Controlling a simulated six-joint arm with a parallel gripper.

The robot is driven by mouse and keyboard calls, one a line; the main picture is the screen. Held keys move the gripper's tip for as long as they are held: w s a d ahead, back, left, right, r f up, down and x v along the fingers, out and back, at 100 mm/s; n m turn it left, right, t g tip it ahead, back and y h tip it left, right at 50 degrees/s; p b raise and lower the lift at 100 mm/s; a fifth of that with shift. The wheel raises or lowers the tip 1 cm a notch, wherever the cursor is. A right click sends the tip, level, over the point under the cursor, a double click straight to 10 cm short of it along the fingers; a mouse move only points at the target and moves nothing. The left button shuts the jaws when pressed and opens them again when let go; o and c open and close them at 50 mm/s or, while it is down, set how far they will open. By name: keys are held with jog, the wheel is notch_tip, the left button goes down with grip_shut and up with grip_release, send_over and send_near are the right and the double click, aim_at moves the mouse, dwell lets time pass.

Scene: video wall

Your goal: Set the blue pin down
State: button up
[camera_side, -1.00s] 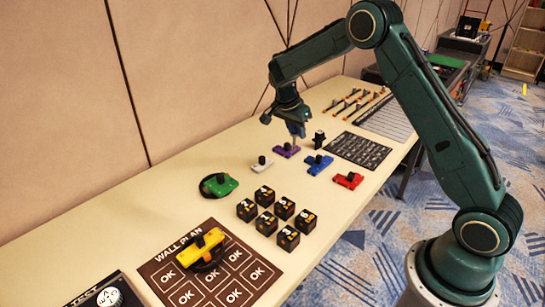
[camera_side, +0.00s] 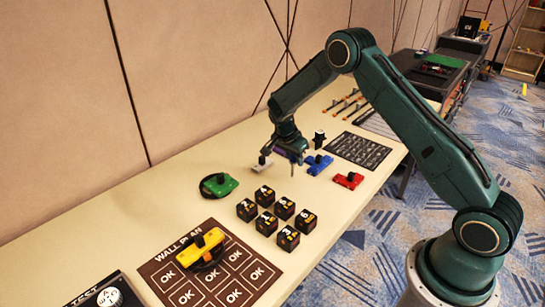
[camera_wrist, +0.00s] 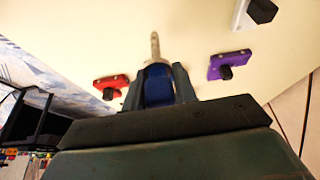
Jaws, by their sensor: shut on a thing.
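The blue pin (camera_wrist: 157,88) is held between the two jaws of my gripper (camera_wrist: 159,84) in the wrist view, its pale metal tip pointing away from the jaws. In the side view, my gripper (camera_side: 291,148) is low over the table, among the coloured knobbed pieces. The pin is mostly hidden there by the gripper. Whether the tip touches the table cannot be told.
A white piece (camera_side: 261,167), a blue piece (camera_side: 318,166) and a red piece (camera_side: 349,181) lie close by; a purple piece (camera_wrist: 230,64) shows in the wrist view. Several black cubes (camera_side: 285,208) stand nearer, beside a green piece (camera_side: 218,186). Bare table (camera_side: 120,213) lies left.

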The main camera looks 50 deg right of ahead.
aim_at(293, 160)
jog(key=shift+f, duration=1.45)
jog(key=shift+f, duration=0.1)
jog(key=o, duration=1)
jog(key=v, duration=1.2)
